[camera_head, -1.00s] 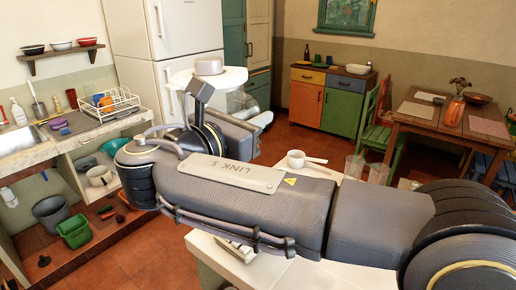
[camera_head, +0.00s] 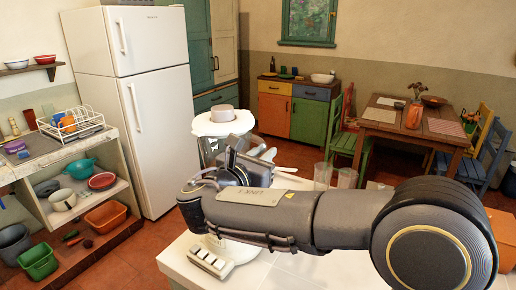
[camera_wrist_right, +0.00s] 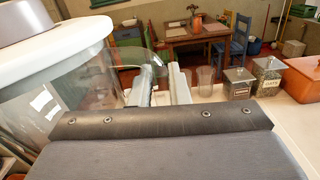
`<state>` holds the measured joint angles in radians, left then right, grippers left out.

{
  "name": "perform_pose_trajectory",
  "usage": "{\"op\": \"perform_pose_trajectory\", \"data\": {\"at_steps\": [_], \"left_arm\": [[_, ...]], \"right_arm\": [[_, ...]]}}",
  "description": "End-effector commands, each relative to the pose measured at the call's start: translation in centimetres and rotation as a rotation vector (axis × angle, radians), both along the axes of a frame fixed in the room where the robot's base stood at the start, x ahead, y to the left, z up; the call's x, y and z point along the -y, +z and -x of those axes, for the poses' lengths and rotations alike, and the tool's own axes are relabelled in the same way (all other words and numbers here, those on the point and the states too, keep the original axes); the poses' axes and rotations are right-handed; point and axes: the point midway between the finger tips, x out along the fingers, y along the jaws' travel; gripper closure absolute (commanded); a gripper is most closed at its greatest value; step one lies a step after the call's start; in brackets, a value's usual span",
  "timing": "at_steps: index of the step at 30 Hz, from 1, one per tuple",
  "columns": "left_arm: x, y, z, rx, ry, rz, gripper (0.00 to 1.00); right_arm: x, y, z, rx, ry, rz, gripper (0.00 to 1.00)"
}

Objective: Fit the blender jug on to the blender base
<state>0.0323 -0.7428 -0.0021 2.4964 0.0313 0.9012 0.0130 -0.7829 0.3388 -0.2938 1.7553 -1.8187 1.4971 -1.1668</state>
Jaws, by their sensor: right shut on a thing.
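The blender jug, clear with a white lid (camera_head: 222,124) and grey cap, stands about upright above the counter; it fills the left of the wrist view (camera_wrist_right: 60,85). My right gripper (camera_head: 262,155) is beside the jug, its two grey fingers (camera_wrist_right: 160,85) shut on the jug's clear handle (camera_wrist_right: 147,52). The white blender base (camera_head: 237,252) with a row of buttons (camera_head: 210,261) is on the counter below the jug, partly behind my right arm. My arm hides the jug's bottom and the base's top, so I cannot tell whether they touch. My left gripper is not in view.
The pale counter (camera_head: 300,270) has two clear glasses (camera_head: 323,175) behind my arm. In the wrist view, two lidded jars (camera_wrist_right: 238,82) and an orange box (camera_wrist_right: 302,76) stand at the right. A sink unit (camera_head: 95,150) and a fridge (camera_head: 140,100) are at the left.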

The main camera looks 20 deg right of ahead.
Motion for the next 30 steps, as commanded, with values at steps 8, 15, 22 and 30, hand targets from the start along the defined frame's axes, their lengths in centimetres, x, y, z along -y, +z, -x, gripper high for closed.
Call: {"op": "perform_pose_trajectory", "data": {"at_steps": [8, 15, 22, 30], "left_arm": [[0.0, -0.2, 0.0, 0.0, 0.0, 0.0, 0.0], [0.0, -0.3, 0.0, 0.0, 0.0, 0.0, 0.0], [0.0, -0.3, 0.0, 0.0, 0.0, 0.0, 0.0], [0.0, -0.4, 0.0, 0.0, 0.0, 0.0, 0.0]], "right_arm": [[-0.1, -2.4, 0.0, 0.011, 0.0, -0.001, 1.0], [-0.1, -2.9, 0.1, -0.002, -0.001, 0.0, 0.81], [-0.1, -2.8, 0.1, -0.001, -0.001, 0.001, 0.63], [-0.6, -2.8, 0.4, 0.0, 0.0, 0.0, 0.63]]}}
